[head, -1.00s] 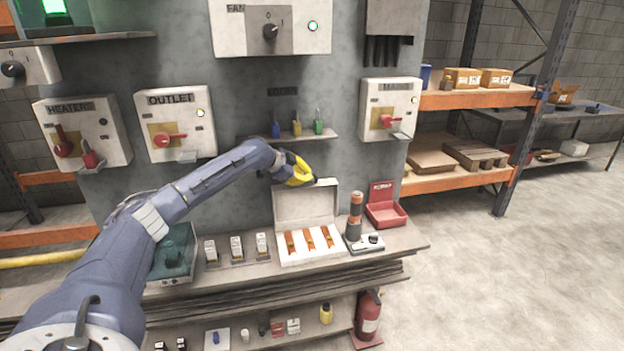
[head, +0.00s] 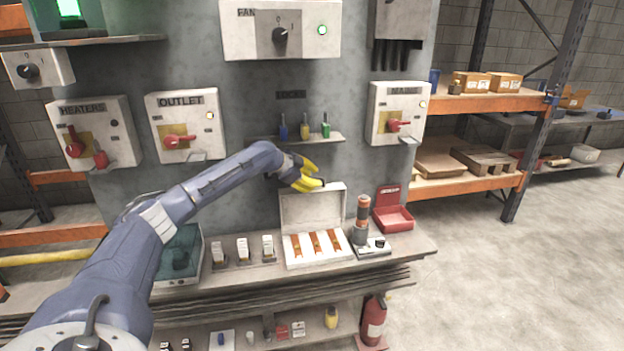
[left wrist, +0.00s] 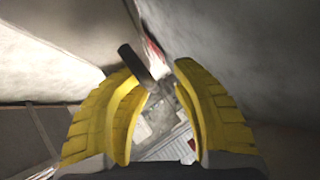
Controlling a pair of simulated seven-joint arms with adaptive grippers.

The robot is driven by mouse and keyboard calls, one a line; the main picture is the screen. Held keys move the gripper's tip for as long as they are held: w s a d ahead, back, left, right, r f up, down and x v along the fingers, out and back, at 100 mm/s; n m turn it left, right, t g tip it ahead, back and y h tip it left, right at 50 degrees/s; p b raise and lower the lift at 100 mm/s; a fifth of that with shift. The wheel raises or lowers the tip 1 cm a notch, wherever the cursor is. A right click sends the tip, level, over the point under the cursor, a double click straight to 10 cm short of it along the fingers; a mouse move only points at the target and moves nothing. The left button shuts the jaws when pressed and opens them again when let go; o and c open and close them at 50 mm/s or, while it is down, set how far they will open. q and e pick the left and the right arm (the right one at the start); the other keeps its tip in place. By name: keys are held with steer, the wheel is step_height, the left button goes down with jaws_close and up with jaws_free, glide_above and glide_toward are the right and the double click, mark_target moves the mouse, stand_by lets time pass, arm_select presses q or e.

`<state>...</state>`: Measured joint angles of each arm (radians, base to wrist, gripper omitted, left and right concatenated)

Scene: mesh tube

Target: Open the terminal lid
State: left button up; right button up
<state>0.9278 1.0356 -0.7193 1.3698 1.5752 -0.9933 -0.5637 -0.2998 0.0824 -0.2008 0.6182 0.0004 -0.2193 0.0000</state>
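The terminal box is a white case (head: 286,263) on the bench in the head view, with several orange-brown strips (head: 315,243) inside. Its lid (head: 314,209) stands up at the back, so the box is open. My left gripper (head: 321,175), with yellow fingers, is at the lid's top edge; whether it touches cannot be told. In the left wrist view its fingers (left wrist: 156,75) are apart with nothing held between them. A pale surface (left wrist: 60,45) at the left there may be the lid. My right gripper is not in view.
A dark post with an orange band (head: 362,215) and a red open box (head: 393,218) stand right of the case. White-topped blocks (head: 243,248) and a teal case (head: 180,257) are on the left. Small padlocks (head: 304,131) sit on a shelf above.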

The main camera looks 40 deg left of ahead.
arm_select(q)
steer(key=v, duration=1.2)
steer(key=shift+o, duration=0.5)
